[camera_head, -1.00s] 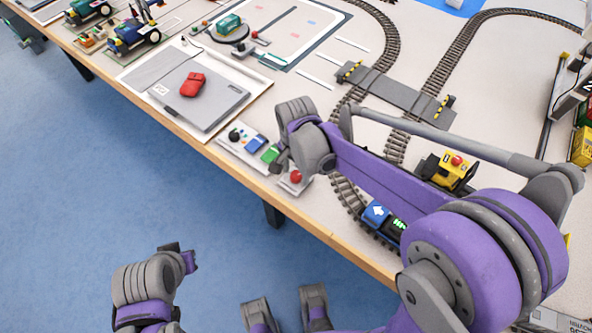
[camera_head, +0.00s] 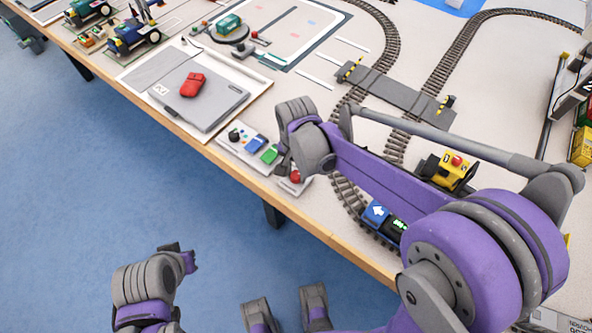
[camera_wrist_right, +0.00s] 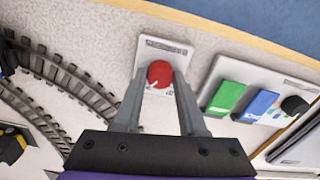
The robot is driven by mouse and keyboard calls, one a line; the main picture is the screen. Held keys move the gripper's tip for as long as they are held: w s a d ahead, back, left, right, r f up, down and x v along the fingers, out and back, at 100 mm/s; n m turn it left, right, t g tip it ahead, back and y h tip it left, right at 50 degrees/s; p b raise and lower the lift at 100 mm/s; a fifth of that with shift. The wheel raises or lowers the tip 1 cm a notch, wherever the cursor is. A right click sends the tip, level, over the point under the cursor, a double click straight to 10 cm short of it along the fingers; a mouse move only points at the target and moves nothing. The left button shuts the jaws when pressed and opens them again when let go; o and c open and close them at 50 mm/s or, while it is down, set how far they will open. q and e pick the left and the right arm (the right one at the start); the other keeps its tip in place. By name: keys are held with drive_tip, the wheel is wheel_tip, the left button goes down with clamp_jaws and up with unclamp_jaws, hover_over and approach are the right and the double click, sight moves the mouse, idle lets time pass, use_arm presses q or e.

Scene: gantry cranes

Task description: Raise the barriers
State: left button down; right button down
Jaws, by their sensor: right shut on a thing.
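A small white panel with a red knob (camera_wrist_right: 160,74) lies at the table's near edge; the knob also shows in the head view (camera_head: 296,176), partly covered. My right gripper (camera_wrist_right: 159,80) is shut on the red knob, one finger on each side. The level crossing is a grey plate (camera_head: 398,94) across the tracks, with yellow-and-black striped barrier parts at its left end (camera_head: 350,71) and right end (camera_head: 445,106). The barriers' exact angle is too small to tell. Part of my left arm (camera_head: 148,285) shows at lower left over the floor; its jaws cannot be made out.
A control panel with a green button (camera_head: 269,155), a blue button (camera_head: 255,143) and a black knob (camera_head: 234,135) sits beside the red knob. A yellow locomotive (camera_head: 447,170) and blue wagon (camera_head: 376,214) stand near my right arm. A red car (camera_head: 192,84) sits on a grey plate.

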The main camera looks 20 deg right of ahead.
drive_tip(key=n, duration=1.2)
drive_tip(key=shift+n, duration=1.9)
drive_tip(key=shift+c, duration=2.3)
unclamp_jaws()
drive_tip(key=shift+r, duration=0.1)
